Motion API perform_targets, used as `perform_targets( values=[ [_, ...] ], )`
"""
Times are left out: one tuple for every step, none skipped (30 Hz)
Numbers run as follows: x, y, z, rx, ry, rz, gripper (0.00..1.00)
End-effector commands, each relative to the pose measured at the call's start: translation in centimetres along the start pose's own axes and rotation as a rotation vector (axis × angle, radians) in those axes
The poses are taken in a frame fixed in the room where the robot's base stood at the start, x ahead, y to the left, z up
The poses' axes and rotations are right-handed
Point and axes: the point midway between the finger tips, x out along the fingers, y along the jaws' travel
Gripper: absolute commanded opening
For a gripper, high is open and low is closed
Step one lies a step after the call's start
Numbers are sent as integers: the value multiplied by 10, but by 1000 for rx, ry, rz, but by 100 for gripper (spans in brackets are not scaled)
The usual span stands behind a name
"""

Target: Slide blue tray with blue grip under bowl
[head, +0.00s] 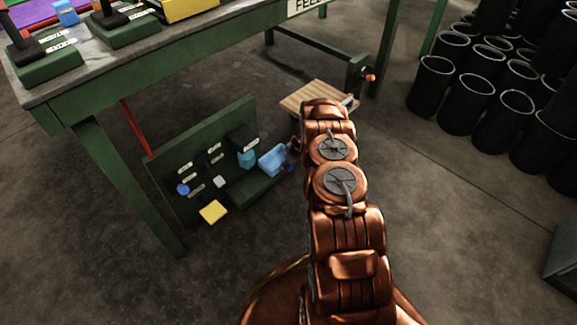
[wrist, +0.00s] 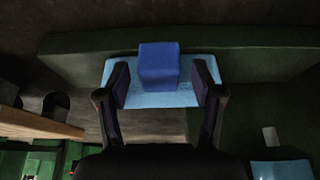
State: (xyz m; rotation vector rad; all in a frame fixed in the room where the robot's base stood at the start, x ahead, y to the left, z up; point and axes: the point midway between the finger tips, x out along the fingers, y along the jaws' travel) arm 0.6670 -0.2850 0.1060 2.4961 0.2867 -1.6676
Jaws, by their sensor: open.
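In the wrist view a light blue tray (wrist: 185,97) carries a dark blue block-shaped grip (wrist: 158,66). My gripper (wrist: 163,82) is open, with one finger on each side of the grip and dark gaps hard to judge; I cannot tell whether either finger touches it. In the head view a light blue piece (head: 273,159), which looks like this tray, lies at the right end of the green stand. My gripper is mostly hidden behind my arm there. I cannot make out a bowl in either view.
The green stand (head: 165,168) on the floor holds labels, black parts, a blue knob (head: 183,189) and a yellow plate (head: 213,211). A green workbench (head: 180,65) stands above it. A wooden board (head: 312,97) is just beyond my arm. Black cylinders (head: 467,98) stand at right.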

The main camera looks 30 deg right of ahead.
Motion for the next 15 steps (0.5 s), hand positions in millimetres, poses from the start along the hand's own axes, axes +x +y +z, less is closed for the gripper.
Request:
perform_targets(
  values=[
    [3,0,1,0,0,0,67],
    [4,0,1,0,-1,0,67],
    [4,0,1,0,-1,0,67],
    [4,0,1,0,-1,0,67],
    [5,0,1,0,-1,0,67],
    [5,0,0,0,-1,0,67],
    [5,0,0,0,-1,0,67],
    [4,0,0,0,-1,0,67],
    [4,0,0,0,-1,0,67],
    [4,0,0,0,0,0,67],
    [4,0,0,0,0,0,67],
    [4,0,0,0,0,0,65],
    [4,0,0,0,0,0,61],
    [4,0,0,0,0,0,58],
    [4,0,0,0,0,0,54]
  ],
)
